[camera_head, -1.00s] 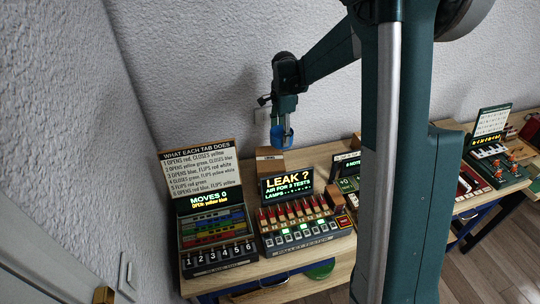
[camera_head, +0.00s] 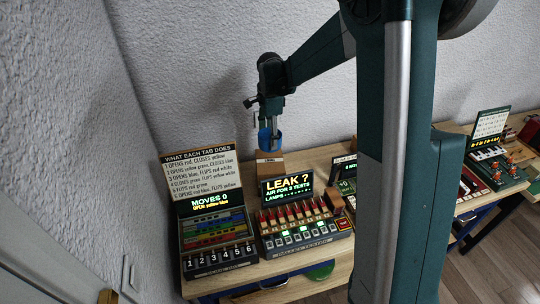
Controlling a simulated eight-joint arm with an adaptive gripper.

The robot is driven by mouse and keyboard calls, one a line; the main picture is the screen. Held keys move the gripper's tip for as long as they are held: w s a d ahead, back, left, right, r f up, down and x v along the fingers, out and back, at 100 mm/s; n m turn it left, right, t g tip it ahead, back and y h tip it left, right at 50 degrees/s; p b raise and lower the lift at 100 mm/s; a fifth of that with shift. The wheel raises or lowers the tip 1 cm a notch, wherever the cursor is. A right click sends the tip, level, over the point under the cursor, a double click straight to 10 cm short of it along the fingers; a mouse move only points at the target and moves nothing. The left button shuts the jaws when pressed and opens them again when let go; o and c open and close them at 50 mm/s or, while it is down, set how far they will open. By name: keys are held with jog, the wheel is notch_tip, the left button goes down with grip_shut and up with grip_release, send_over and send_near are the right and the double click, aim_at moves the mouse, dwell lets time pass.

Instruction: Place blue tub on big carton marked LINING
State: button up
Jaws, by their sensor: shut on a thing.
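My gripper (camera_head: 268,127) points down near the wall and is shut on the blue tub (camera_head: 270,141). The tub looks small, and the fingers cover part of it. A brown carton (camera_head: 270,165) stands directly below the tub in the picture, at the back of the table behind the LEAK ? device. Its lettering is too small to read, so I cannot tell whether it is marked LINING. I cannot tell whether the tub touches the carton or hangs above it.
The LEAK ? device (camera_head: 303,222) stands in front of the carton. The tab puzzle box (camera_head: 213,237) with its upright sign (camera_head: 200,172) is to the left. A small wooden block (camera_head: 335,199) is at right. My arm column hides the middle of the table.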

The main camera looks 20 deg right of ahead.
jog(key=shift+f, duration=2.15)
jog(key=shift+f, duration=0.1)
jog(key=shift+f, duration=2)
jog(key=shift+f, duration=0.15)
jog(key=o, duration=0.9)
notch_tip(320, 180, up, 12)
jog(key=shift+r, duration=0.2)
